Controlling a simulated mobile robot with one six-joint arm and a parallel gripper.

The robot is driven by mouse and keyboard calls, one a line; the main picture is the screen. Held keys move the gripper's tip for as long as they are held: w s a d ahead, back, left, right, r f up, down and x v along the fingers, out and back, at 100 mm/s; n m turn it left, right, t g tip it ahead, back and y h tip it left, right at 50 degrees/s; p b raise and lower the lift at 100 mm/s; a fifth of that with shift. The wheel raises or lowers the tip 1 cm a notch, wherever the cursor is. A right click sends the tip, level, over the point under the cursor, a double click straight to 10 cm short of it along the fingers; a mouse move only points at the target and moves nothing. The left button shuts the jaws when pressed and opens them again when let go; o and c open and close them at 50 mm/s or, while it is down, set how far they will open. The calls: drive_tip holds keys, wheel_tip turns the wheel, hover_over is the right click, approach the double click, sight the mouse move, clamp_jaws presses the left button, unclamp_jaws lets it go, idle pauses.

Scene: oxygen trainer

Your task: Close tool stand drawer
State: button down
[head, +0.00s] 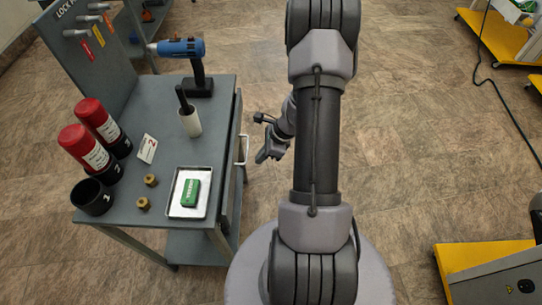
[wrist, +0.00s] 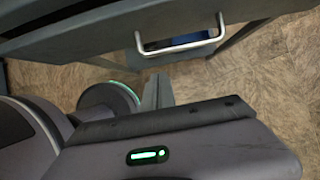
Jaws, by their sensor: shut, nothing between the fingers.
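The grey tool stand (head: 150,211) stands on the left in the head view. Its drawer front (head: 234,185) is along the right side, with a pale bar handle (head: 244,149). The front looks close to the tabletop edge; how far the drawer is out cannot be told. In the wrist view the handle (wrist: 181,51) crosses the top, with a dark blue patch behind it. My gripper (head: 264,156) is just right of the handle in the head view, shut and empty, apart from it. Its fingers (wrist: 157,92) also show in the wrist view, below the handle.
On the stand are a tray (head: 174,207) with a green item, red-capped canisters (head: 84,149), a black cup (head: 92,197), brass fittings (head: 150,180), a white cup (head: 190,122) and a blue drill (head: 182,48). Yellow stands (head: 480,258) are at right. Floor between is clear.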

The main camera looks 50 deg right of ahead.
drive_tip(key=shift+w+a+r, duration=0.2)
drive_tip(key=shift+w+a, duration=0.45)
drive_tip(key=shift+w, duration=0.05)
drive_tip(key=w+a, duration=0.2)
drive_tip(key=shift+w+b, duration=0.35)
drive_tip(key=shift+b, duration=0.05)
drive_tip(key=shift+w+a, duration=0.25)
drive_tip(key=shift+a, duration=0.05)
drive_tip(key=shift+r, duration=0.1)
